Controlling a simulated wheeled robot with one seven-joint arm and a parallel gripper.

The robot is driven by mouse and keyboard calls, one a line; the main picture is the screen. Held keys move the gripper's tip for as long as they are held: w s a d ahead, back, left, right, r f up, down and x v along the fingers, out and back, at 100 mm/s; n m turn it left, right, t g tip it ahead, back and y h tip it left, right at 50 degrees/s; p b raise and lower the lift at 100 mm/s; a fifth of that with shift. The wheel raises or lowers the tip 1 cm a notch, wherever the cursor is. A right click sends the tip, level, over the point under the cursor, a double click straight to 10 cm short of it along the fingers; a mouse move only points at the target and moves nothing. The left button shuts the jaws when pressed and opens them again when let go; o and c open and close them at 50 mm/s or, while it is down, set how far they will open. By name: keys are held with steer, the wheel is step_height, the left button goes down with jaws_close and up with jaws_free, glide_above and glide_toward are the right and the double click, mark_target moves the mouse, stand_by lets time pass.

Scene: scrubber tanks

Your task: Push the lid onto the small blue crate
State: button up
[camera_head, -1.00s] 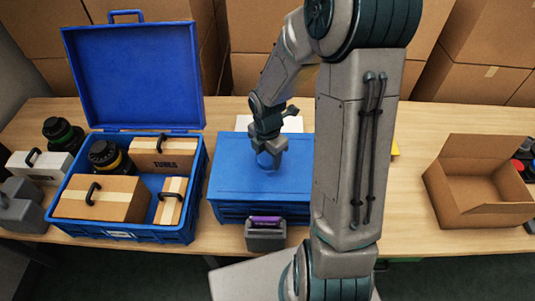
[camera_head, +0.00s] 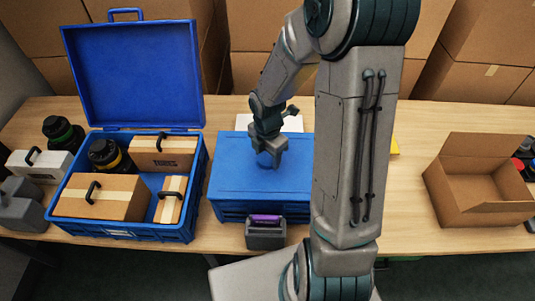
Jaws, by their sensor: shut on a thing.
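The small blue crate (camera_head: 232,213) stands on the table left of my arm. Its flat blue lid (camera_head: 232,178) lies over its top and looks about level; my arm hides its right end, so I cannot tell whether it is seated all round. My gripper (camera_head: 268,160) points down at the middle of the lid, shut on the lid's small blue handle, which is mostly hidden by the fingers.
A large open blue case (camera_head: 130,236) with cartons and a black jar stands on the left. A grey box with a purple top (camera_head: 265,232) sits right in front of the small crate. An open cardboard box (camera_head: 480,190) stands on the right; stacked cartons line the back.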

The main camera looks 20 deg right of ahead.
steer(key=shift+f+b, duration=0.3)
steer(key=shift+f, duration=0.2)
steer(key=shift+c, duration=0.5)
steer(key=o, duration=1.7)
steer(key=shift+r, duration=0.15)
steer(key=shift+r+p, duration=3.4)
steer(key=shift+p, duration=0.1)
